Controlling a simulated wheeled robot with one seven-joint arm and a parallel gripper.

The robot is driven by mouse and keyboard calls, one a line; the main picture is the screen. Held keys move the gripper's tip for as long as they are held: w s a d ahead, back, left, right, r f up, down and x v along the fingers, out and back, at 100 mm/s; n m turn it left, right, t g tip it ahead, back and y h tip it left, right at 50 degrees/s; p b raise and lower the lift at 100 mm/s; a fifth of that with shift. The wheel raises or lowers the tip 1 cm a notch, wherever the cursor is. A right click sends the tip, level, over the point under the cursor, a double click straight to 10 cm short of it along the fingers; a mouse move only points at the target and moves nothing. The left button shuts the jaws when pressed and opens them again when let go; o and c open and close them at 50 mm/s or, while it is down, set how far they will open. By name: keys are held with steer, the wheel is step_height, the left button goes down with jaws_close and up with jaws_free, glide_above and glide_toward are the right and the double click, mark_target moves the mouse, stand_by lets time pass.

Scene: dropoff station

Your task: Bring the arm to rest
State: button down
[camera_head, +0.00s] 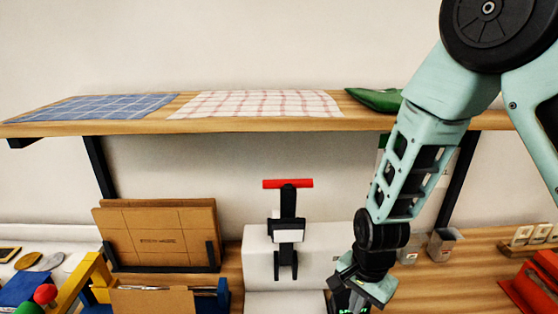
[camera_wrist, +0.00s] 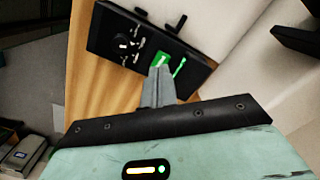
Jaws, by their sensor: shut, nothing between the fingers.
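My arm reaches down from the upper right in the head view, with my gripper (camera_head: 352,300) at the bottom edge, right of the white machine. The fingertips are cut off or too small to make out there. In the wrist view my gripper (camera_wrist: 158,72) is shut, its two grey fingers together with nothing between them. The fingers point at a black control box (camera_wrist: 145,45) with a dial, a green patch and a lever. I cannot tell whether the fingertips touch the box or are just above it.
Below stand cardboard sheets (camera_head: 158,235) in a rack, a white machine (camera_head: 318,250) with a red-topped handle (camera_head: 288,184), and a grey cup (camera_head: 443,245).

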steer(key=s+a+r+n+b, duration=0.2)
steer(key=s+r+n+b, duration=0.2)
steer(key=s+n, duration=0.4)
steer(key=s+a+r+n+b, duration=0.2)
steer(key=s+r+n+b, duration=0.1)
steer(key=s+r+n, duration=0.3)
steer(key=s+n, duration=0.2)
steer(key=n, duration=0.1)
steer(key=shift+s+r+n+b, duration=0.15)
steer(key=shift+s+n+b, duration=0.15)
steer(key=shift+s+b, duration=0.05)
